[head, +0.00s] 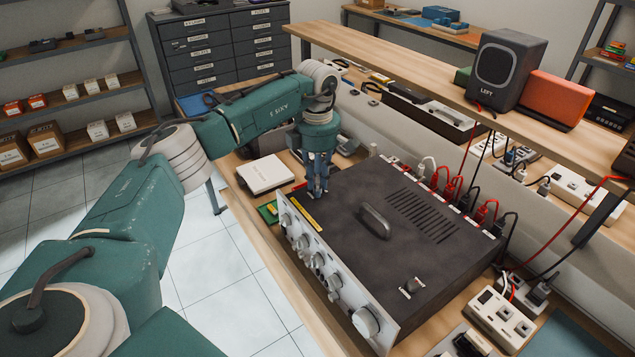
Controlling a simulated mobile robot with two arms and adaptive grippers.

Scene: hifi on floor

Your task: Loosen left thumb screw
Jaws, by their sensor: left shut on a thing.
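The hi-fi amplifier (350,222) lies on the wooden bench with its silver front panel (318,262) facing lower left. A handle (374,222) and a vent grille are on its dark top. My left gripper (318,192) points down at the top's far-left corner, close behind the front panel. It is shut on the left thumb screw, which its fingers hide. Another thumb screw (411,287) shows on a small bright plate near the top's right front corner. My right gripper is not in view.
A white box (265,174) lies left of the amplifier. Red, black and white cables (460,187) rise behind it. A power strip (501,318) is at the lower right. A raised shelf holds a speaker labelled LEFT (507,68). The amplifier's top is mostly clear.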

